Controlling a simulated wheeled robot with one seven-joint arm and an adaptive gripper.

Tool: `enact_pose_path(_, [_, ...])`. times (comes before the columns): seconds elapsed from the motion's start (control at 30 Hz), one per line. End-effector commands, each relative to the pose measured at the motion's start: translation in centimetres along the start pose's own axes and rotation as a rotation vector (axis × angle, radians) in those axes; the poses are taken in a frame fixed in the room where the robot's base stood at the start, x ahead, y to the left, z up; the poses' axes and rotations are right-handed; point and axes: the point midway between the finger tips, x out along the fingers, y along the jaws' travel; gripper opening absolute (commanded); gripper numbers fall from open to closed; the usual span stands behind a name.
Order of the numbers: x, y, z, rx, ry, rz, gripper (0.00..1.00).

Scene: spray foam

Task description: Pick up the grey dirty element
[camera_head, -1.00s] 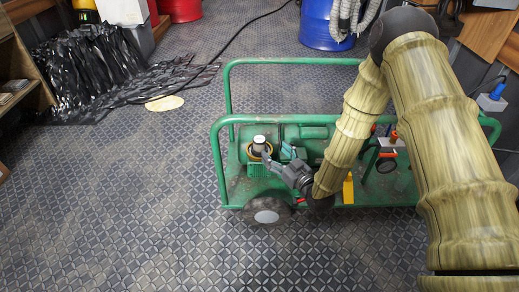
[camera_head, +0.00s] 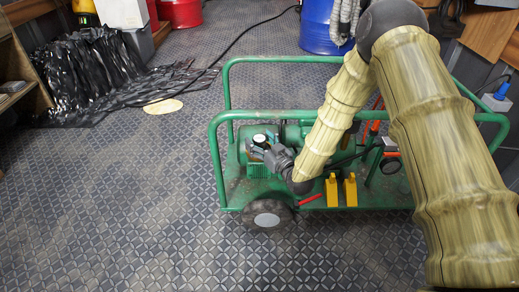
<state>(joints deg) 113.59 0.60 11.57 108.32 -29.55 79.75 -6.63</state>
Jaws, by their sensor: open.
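The element (camera_head: 259,138) is a small cylinder with a pale grey-white top. It stands on the green compressor unit at the left end of the green cart (camera_head: 222,185). My gripper (camera_head: 263,146) is open and reaches in from the right at the element. Its fingers overlap the element in the picture and partly hide it. I cannot tell whether they touch it or are around it.
Green cart rails (camera_head: 218,165) stand around the compressor. Two yellow pieces (camera_head: 332,190) and a red-handled tool (camera_head: 312,198) are on the cart to the right. A black cable crosses the floor behind.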

Motion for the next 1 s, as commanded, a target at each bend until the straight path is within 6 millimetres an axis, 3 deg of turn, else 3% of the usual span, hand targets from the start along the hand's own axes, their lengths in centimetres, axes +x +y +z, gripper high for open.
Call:
enact_pose_path(0.27, [0.55,-0.02,-0.03,0.0,-0.001,0.0,0.69])
enact_pose_path(0.57, [0.52,-0.02,-0.01,0.0,-0.001,0.0,0.18])
enact_pose_path(1.0, [0.53,-0.01,-0.87,0.0,-0.001,0.0,0.17])
